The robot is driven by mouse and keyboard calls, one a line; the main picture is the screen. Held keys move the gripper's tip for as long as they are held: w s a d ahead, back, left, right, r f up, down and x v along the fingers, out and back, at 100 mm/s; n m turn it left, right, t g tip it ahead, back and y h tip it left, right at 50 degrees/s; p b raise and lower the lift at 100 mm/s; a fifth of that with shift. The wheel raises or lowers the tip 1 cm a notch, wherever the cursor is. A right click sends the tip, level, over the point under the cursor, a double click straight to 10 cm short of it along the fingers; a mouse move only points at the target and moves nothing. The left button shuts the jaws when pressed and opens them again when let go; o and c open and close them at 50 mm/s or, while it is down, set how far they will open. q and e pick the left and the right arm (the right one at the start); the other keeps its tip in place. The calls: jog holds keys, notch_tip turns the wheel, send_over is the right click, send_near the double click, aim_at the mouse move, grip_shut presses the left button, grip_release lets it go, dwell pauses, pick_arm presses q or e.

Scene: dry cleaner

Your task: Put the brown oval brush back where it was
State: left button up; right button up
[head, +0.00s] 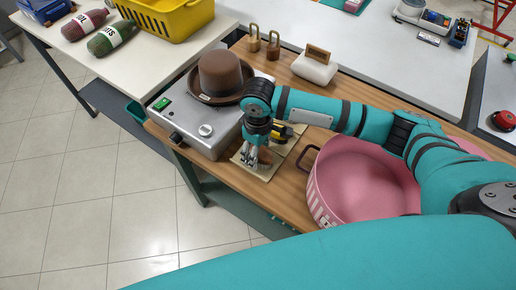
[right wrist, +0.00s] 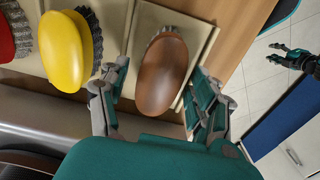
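The brown oval brush (right wrist: 162,74) lies bristles down on a beige board (right wrist: 203,28) in the right wrist view. In the head view the brush (head: 265,156) is partly hidden by my right gripper (head: 254,160). In the wrist view my right gripper (right wrist: 160,80) is open, with one finger on each side of the brush and a visible gap at both sides. A small teal gripper, seemingly my left (right wrist: 292,58), shows far off at the wrist view's right edge; its opening is too small to judge.
A yellow brush (right wrist: 66,50) and a red brush (right wrist: 4,40) lie beside the brown one. A pink tub (head: 365,185) stands right of the board. A grey box (head: 195,125) with a brown hat (head: 222,76) stands left. A white block (head: 315,68) is behind.

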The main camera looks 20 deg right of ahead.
notch_tip(320, 180, up, 12)
jog(key=shift+r+b, duration=0.15)
jog(key=shift+b, duration=0.25)
dwell(0.3)
